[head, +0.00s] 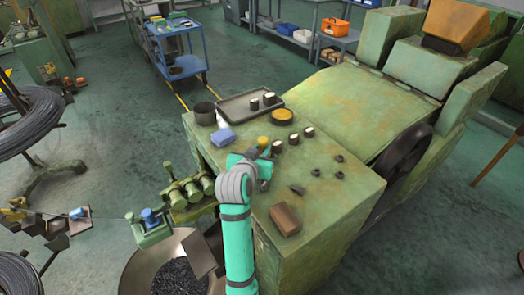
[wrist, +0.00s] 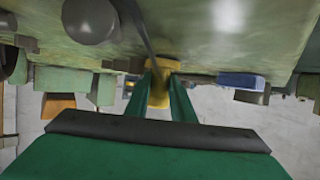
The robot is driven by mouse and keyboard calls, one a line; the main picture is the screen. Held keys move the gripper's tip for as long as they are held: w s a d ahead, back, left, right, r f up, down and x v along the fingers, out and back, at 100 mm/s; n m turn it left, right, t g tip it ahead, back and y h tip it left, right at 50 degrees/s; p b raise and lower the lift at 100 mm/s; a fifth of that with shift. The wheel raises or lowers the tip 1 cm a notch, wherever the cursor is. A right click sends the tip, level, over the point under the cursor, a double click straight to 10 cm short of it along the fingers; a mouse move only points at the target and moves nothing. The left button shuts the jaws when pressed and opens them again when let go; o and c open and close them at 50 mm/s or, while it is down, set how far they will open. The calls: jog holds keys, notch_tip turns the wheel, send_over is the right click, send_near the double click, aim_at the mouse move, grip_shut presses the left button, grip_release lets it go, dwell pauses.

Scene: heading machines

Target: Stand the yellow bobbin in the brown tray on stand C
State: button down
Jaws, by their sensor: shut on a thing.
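The yellow bobbin (head: 263,142) is at the tip of my teal gripper (head: 258,155), over the top of the green machine cabinet. In the wrist view the yellow bobbin (wrist: 159,92) sits between the two green fingers of my gripper (wrist: 160,88), which are shut on it. I cannot tell whether its base touches the cabinet top. No tray that is clearly brown shows, and I cannot make out a label for stand C. A grey tray (head: 228,114) holding dark and white pieces lies at the back of the cabinet top.
A dark pot (head: 204,113), a blue block (head: 222,137), a yellow disc (head: 282,117) and several dark, pale-topped cylinders stand nearby. A brown block (head: 285,218) lies at the front. A blue cart (head: 178,45) stands behind; open floor lies left of the cabinet.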

jog(key=shift+w+f, duration=0.1)
jog(key=shift+f, duration=0.05)
jog(key=c, duration=1.9)
grip_release()
jog(key=shift+f, duration=0.1)
jog(key=shift+c, duration=0.2)
jog(key=o, duration=0.4)
jog(key=shift+d, duration=0.15)
jog(key=shift+a, duration=0.3)
jog(key=shift+r, duration=0.2)
